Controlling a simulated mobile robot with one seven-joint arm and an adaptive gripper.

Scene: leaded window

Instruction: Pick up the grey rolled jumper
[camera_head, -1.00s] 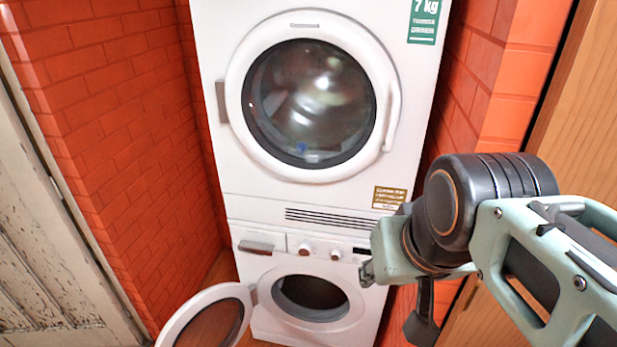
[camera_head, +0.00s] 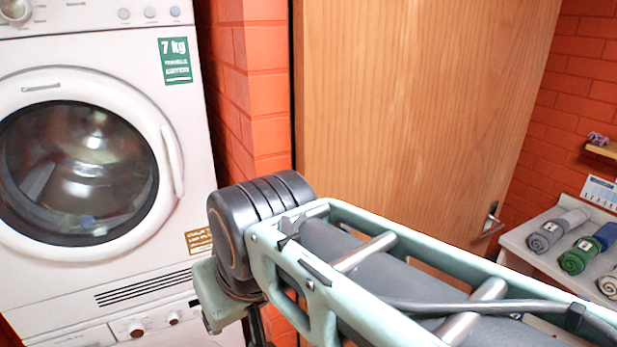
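A grey rolled jumper (camera_head: 546,238) with a small pale label lies on a white surface (camera_head: 530,262) at the right edge of the head view. It is the leftmost of several rolled garments there. Beside it are a green roll (camera_head: 577,257), a blue one (camera_head: 606,236) and a pale cream-grey one (camera_head: 608,286) cut by the frame edge. My arm crosses the lower middle of the view, well apart from the jumper. Its far end drops behind the dark joint, and I cannot make out my gripper's fingers.
A white stacked washer and dryer (camera_head: 70,265) stands at the left. A closed wooden door (camera_head: 400,110) with a metal handle (camera_head: 490,219) fills the middle. A small wooden shelf (camera_head: 603,149) and a card (camera_head: 600,190) are at the far right.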

